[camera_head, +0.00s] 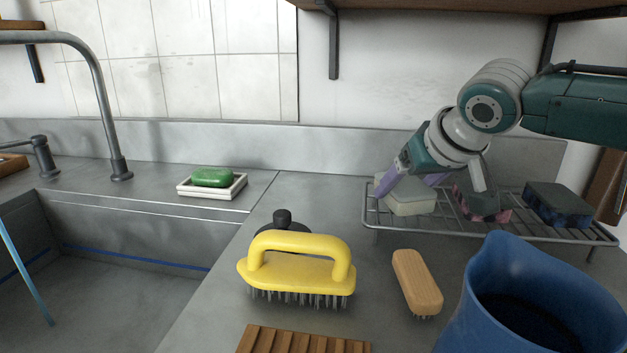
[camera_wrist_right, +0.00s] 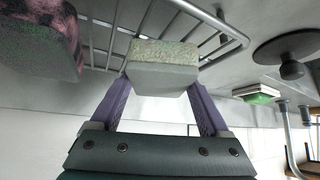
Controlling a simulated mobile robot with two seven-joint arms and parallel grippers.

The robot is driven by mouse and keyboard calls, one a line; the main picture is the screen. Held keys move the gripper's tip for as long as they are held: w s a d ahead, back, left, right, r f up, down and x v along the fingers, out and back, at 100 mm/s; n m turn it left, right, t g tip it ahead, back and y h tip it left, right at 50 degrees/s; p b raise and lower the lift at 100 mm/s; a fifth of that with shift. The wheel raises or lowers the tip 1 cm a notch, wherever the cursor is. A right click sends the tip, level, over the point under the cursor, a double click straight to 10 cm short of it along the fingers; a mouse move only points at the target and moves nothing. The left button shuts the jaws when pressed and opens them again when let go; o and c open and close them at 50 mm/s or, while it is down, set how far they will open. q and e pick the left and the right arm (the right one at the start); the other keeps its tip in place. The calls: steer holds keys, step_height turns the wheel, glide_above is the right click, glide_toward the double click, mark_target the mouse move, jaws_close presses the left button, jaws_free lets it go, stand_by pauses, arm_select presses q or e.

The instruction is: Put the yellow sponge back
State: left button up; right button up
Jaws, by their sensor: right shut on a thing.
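The sponge (camera_head: 408,205), pale cream-yellow in the light, is at the left end of the wire rack (camera_head: 462,228). My right gripper (camera_head: 409,187) reaches it from above, its purple fingers closed on two sides of the sponge. In the right wrist view the sponge (camera_wrist_right: 163,77) sits between the fingertips (camera_wrist_right: 160,84), with rack wires just beyond it. It looks level and at rack height; I cannot tell if its full weight rests on the wires. My left gripper is not in view.
A pink-and-dark sponge (camera_head: 482,204) and a dark blue sponge (camera_head: 557,205) share the rack. In front are a blue jug (camera_head: 480,300), a wooden brush (camera_head: 417,282) and a yellow-handled brush (camera_head: 297,270). Green soap (camera_head: 212,177) sits on a white dish by the sink.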

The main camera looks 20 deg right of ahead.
steer(key=shift+f, duration=0.1)
steer(key=o, duration=1.6)
steer(key=shift+s+r, duration=0.15)
steer(key=shift+r, duration=0.2)
steer(key=shift+p+v, duration=1.45)
steer(key=shift+v, duration=4.3)
steer(key=shift+f, duration=0.1)
